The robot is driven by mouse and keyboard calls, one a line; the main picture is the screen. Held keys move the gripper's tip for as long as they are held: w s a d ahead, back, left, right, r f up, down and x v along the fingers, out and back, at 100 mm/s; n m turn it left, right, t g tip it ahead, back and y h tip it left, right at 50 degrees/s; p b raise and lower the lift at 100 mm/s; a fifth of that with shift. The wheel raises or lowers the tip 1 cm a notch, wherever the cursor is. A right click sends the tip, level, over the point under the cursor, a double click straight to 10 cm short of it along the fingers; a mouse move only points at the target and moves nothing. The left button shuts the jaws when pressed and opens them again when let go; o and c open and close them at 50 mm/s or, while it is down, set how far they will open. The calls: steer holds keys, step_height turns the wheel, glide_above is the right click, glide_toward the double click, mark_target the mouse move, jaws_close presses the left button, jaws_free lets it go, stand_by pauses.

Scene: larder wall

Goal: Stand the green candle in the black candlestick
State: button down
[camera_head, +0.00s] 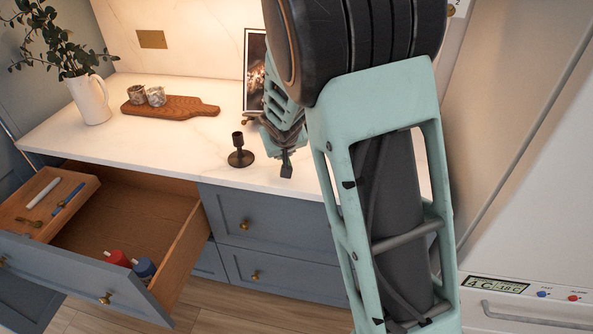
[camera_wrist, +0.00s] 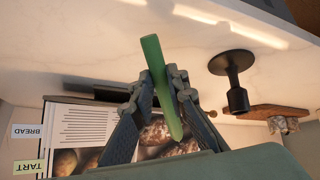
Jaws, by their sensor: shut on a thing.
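My gripper (camera_wrist: 157,84) is shut on the green candle (camera_wrist: 152,55), which sits between the two fingers, one end beyond the fingertips and the other back toward the palm. In the head view my gripper (camera_head: 287,154) hangs over the counter, right of the candlestick, and the candle is hard to make out there. The black candlestick (camera_head: 240,157) stands upright and empty on the counter near its front edge. It also shows in the wrist view (camera_wrist: 233,68), right of the candle and apart from it.
A wooden board (camera_head: 175,108) with two small cups lies behind left, near a white jug (camera_head: 90,100). A framed picture (camera_head: 255,55) stands at the back. Below, an open drawer (camera_head: 170,215) holds a wooden tray (camera_head: 85,190) and red and blue bottles. Counter left of the candlestick is clear.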

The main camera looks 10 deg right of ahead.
steer(key=w+a+r+n+t+y+b, duration=0.1)
steer(key=w+a+r+t+y+b, duration=0.2)
steer(key=a+r+t+y+b, duration=0.1)
steer(key=w+a+r+n+t+y+b, duration=0.2)
steer(key=w+a+r+t+y+b, duration=0.1)
steer(key=a+r, duration=0.4)
step_height(320, 180, up, 2)
steer(key=t+y+b, duration=0.1)
steer(key=y+b, duration=0.1)
steer(key=shift+w+a+n+y, duration=0.2)
steer(key=shift+w+n+y, duration=0.1)
steer(key=shift+f+b, duration=0.1)
steer(key=shift+b, duration=0.2)
step_height(320, 180, down, 6)
steer(key=b, duration=0.5)
steer(key=shift+d+b, duration=0.1)
steer(key=shift+b, duration=0.8)
stand_by(1.1)
steer(key=shift+f+b, duration=1.8)
steer(key=shift+b, duration=0.05)
